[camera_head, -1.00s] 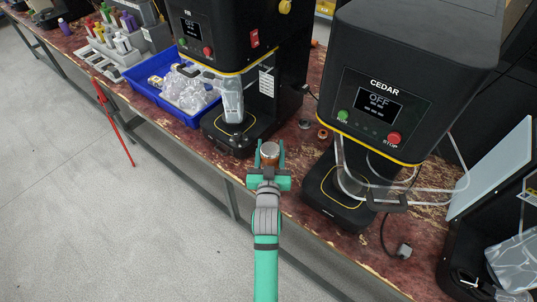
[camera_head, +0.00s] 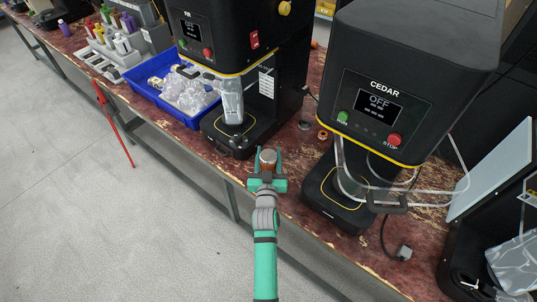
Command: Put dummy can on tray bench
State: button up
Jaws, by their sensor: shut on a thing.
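My green gripper (camera_head: 268,167) is in the lower middle of the head view, over the front part of the bench. It is shut on the dummy can (camera_head: 268,156), a small brown can with a pale silvery top, upright between the fingers. The worn red-brown bench (camera_head: 290,155) runs diagonally across the view. I cannot tell whether the can touches the bench top. A blue tray (camera_head: 188,121) with clear plastic pieces and a can-like item stands on the bench at upper left.
A black seamer (camera_head: 232,132) stands just behind left of the can. The CEDAR seamer (camera_head: 340,200), its display reading OFF, stands to the right. A small ring-shaped orange item (camera_head: 322,134) lies between them. A grey rack (camera_head: 147,30) with bottles is at far left.

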jog(key=shift+f, duration=0.1)
jog(key=o, duration=1.2)
